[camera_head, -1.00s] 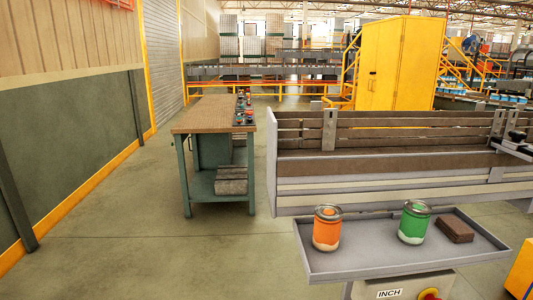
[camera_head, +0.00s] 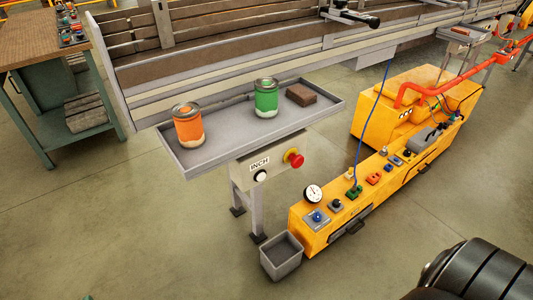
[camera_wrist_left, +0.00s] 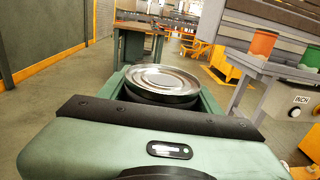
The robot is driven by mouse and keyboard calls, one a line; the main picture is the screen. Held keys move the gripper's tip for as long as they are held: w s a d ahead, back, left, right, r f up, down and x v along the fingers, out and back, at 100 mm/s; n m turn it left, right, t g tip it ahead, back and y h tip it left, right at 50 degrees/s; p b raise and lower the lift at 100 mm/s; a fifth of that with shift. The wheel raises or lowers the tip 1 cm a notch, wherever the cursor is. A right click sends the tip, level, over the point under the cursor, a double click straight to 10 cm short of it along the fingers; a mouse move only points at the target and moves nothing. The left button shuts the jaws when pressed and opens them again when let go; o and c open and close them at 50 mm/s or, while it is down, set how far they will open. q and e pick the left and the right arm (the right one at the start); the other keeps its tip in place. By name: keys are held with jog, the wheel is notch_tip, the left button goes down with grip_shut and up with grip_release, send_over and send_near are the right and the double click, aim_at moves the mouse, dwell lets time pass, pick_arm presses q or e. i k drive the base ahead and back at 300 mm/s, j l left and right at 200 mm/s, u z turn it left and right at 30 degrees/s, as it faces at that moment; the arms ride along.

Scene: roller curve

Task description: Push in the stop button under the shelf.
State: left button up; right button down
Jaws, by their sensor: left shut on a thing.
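The box has an INCH label and a white knob, and also shows at the right of the left wrist view (camera_wrist_left: 287,101). My left gripper (camera_wrist_left: 163,92) is shut on a can (camera_wrist_left: 162,80) with a round metal lid; the can's side is mostly hidden. This gripper is away from the button, with the box to its right. My right gripper is not in view.
On the shelf are an orange can (camera_head: 188,128), a green can (camera_head: 266,99) and a brown block (camera_head: 300,95). Below stands a grey bin (camera_head: 282,262) beside a yellow machine (camera_head: 305,232) with a gauge and hose. A workbench (camera_head: 40,40) stands left. The floor at front left is clear.

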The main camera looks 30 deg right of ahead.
aim_at(298, 161)
jog(key=z, duration=1.25)
